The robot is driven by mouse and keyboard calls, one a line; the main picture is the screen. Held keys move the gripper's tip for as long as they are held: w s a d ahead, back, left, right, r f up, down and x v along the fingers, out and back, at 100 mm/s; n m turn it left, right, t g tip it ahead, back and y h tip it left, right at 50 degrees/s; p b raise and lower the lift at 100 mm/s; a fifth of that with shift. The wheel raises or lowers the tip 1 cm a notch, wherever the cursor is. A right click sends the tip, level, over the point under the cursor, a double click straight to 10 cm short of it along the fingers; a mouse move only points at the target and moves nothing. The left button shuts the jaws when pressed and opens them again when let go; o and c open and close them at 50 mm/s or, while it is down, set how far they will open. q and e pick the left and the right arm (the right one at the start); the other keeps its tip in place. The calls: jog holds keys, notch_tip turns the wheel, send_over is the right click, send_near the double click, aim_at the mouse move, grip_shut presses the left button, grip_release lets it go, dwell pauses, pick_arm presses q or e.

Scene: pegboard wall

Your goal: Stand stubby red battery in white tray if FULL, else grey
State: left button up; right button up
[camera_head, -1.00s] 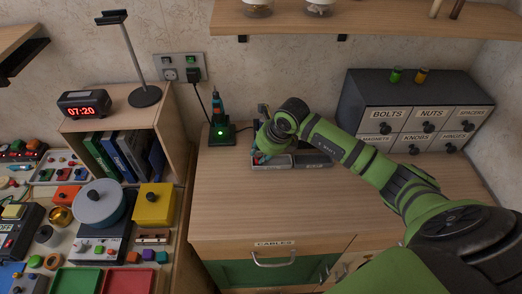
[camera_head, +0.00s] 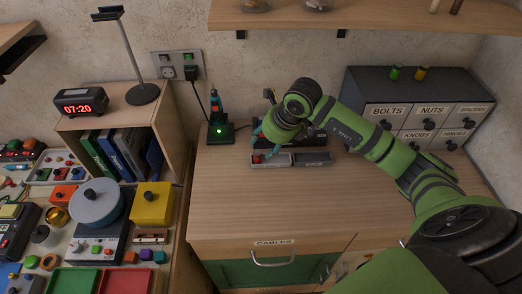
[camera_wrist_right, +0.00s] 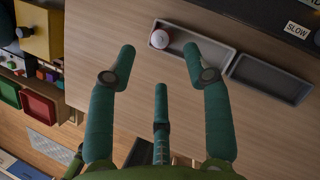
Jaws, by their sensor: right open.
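The stubby red battery (camera_head: 257,159) stands at the left end of the white tray (camera_head: 284,158) on the wooden worktop. In the right wrist view the battery (camera_wrist_right: 160,39) shows its pale round top inside the pale tray (camera_wrist_right: 205,42). The grey tray (camera_head: 316,163) sits to the right, next to the white one, and is empty in the wrist view (camera_wrist_right: 270,80). My right gripper (camera_head: 257,136) is open and empty, above and behind the white tray, apart from the battery. My left gripper is not in view.
A charger-like device (camera_head: 220,131) with a green light stands behind and left of the trays. A dark drawer cabinet (camera_head: 405,85) with a green and a yellow cylinder on top is at the back right. The worktop in front of the trays is clear.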

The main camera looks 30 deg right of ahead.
jog(key=a+b+v, duration=0.1)
jog(key=v, duration=0.5)
jog(key=shift+s+d+r, duration=0.2)
jog(key=shift+d+r, duration=0.05)
jog(key=shift+d, duration=0.25)
